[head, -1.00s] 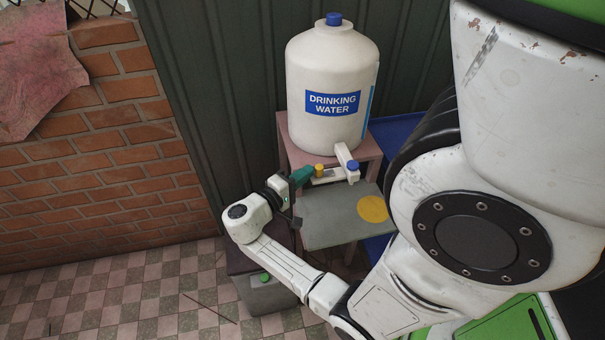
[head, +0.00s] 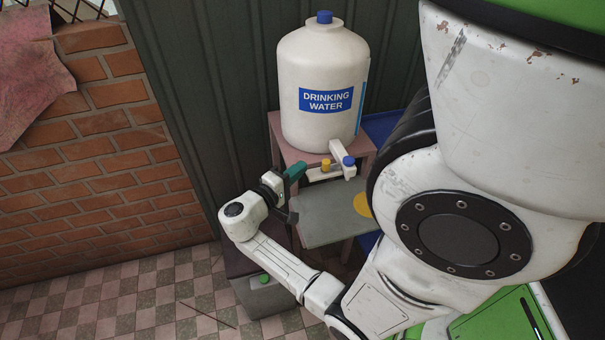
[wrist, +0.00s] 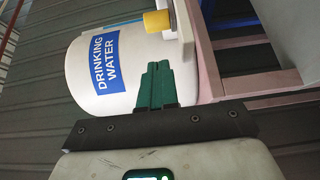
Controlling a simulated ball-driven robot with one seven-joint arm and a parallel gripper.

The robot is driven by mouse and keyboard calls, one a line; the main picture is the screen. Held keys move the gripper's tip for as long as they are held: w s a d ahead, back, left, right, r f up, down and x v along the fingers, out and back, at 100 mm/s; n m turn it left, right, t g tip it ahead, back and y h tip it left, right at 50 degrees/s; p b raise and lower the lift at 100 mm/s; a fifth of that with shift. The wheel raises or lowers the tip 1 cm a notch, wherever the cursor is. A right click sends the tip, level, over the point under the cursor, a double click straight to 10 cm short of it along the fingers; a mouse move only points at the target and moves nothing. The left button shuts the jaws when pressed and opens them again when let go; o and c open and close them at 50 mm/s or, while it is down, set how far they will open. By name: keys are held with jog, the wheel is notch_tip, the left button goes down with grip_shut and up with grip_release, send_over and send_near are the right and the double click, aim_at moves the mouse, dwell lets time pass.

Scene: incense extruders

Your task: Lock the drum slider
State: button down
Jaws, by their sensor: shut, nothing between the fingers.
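The white drum (head: 322,70) labelled "DRINKING WATER" stands upright, with a white tap at its lower front. A yellow knob (head: 326,165), apparently the slider, sits on the light bar beside the tap, close to the blue knob (head: 348,162) on its right. My gripper (head: 303,166) has green fingers and is left of the yellow knob, with a small gap between them. In the wrist view the fingers (wrist: 157,66) are together and empty, pointing toward the yellow knob (wrist: 157,22). The drum (wrist: 125,75) lies behind them.
The drum rests on a pinkish stand (head: 277,135). A grey shelf (head: 318,218) with a yellow disc (head: 362,204) is below the tap. A grey box (head: 262,292) stands on the checkered floor below my arm. A brick wall (head: 90,150) is at left.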

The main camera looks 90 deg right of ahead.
jog(key=b+v, duration=0.2)
jog(key=v, duration=0.8)
jog(key=shift+w, duration=0.1)
jog(key=s+a+f+n+t+y, duration=0.1)
jog(key=a+f+n+t+y, duration=0.1)
jog(key=a+f+t+y, duration=0.4)
jog(key=w+a+f+n+t+y, duration=0.1)
jog(key=a+f+n+t+y, duration=0.1)
jog(key=a, duration=0.7)
jog(key=w+a+f+n+t+y, duration=0.1)
jog(key=a+f+n+t+y, duration=0.1)
jog(key=a, duration=0.7)
jog(key=n+t+y, duration=0.1)
jog(key=t+y, duration=0.1)
jog(key=y, duration=0.1)
jog(key=shift+w+n+t, duration=0.25)
jog(key=shift+n+t, duration=0.15)
